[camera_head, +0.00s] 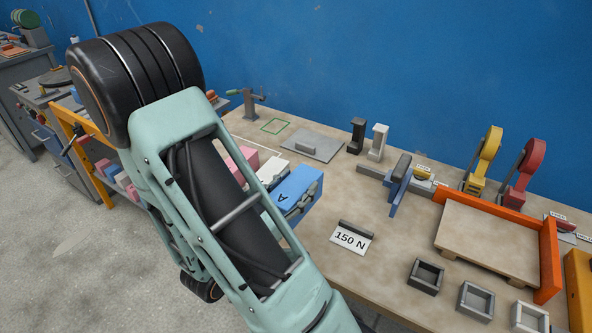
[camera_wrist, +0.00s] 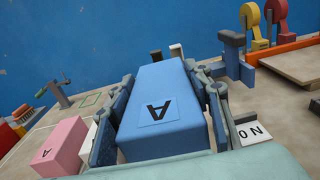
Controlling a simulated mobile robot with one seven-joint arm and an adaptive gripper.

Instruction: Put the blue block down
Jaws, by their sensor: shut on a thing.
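The blue block (camera_head: 300,181), with a black letter A on a label, is held between the two fingers of my gripper (camera_wrist: 163,95). In the wrist view the blue block (camera_wrist: 165,85) fills the middle, with one dark finger along each side. In the head view my arm covers part of the block, and the gripper (camera_head: 296,203) shows only in part. I cannot tell whether the block's underside touches the workbench (camera_head: 330,275). A white block (camera_head: 272,172) and a pink block (camera_head: 242,160) lie to its left.
A "150 N" card (camera_head: 350,239) lies on the bench to the right. A grey plate (camera_head: 318,148) and a green outline (camera_head: 275,126) are behind. A blue-jawed clamp (camera_head: 399,183), an orange-edged tray (camera_head: 495,205) and small open boxes (camera_head: 425,275) stand right. Bench around the card is mostly bare.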

